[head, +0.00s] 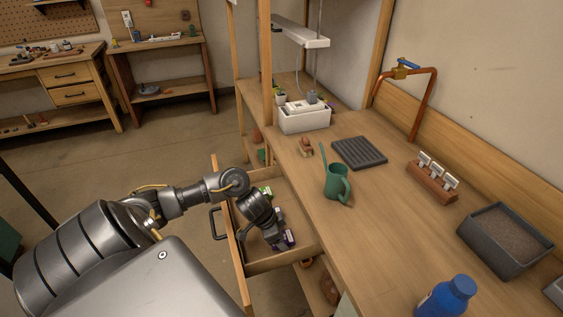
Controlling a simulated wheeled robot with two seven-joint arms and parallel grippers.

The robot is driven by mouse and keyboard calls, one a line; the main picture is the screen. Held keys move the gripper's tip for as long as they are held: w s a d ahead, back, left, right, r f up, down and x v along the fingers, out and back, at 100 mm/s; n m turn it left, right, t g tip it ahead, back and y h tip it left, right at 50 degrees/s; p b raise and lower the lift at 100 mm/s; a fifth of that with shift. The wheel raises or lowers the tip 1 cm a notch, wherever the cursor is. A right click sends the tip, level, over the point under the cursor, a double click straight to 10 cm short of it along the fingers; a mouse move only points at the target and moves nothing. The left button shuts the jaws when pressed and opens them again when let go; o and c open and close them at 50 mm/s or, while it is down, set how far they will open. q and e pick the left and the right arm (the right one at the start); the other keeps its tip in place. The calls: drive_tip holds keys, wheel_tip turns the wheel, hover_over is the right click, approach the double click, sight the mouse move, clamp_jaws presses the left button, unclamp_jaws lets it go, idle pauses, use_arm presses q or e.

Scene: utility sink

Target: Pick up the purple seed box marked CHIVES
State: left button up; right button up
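A small purple box (289,237) is in the open wooden drawer (283,261) below the bench top. Its marking is too small to read. My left arm comes in from the left and reaches down into the drawer. My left gripper (279,241) is at the purple box, and its fingers and hand cover part of it. I cannot tell whether the fingers are closed on the box or only around or beside it. A green box (265,190) lies at the far end of the drawer, partly behind my wrist. My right gripper is not in view.
The drawer front with a dark handle (216,223) stands out left of the bench. On the bench are a green watering can (336,184), black seed tray (360,153), white planter (304,120), label holder (432,184), soil bin (505,240) and blue bottle (447,298).

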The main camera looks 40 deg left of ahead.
sight(285, 236)
use_arm(q)
drive_tip(key=c, duration=0.8)
drive_tip(key=shift+r, duration=0.15)
drive_tip(key=shift+r, duration=0.2)
wheel_tip(285, 236, up, 2)
drive_tip(key=shift+r+p, duration=0.15)
drive_tip(key=shift+p, duration=0.15)
drive_tip(key=shift+s+a+r+b, duration=0.25)
drive_tip(key=shift+s+a+r, duration=0.45)
drive_tip(key=shift+a+r, duration=1.25)
drive_tip(key=shift+s+a+r+b, duration=0.3)
drive_tip(key=shift+s+a+r, duration=0.4)
drive_tip(key=shift+a+r, duration=1.25)
drive_tip(key=shift+s+a+r+b, duration=0.25)
drive_tip(key=shift+s+a+r, duration=0.65)
drive_tip(key=shift+a, duration=1.85)
drive_tip(key=shift+w+r, duration=0.2)
drive_tip(key=shift+w, duration=0.05)
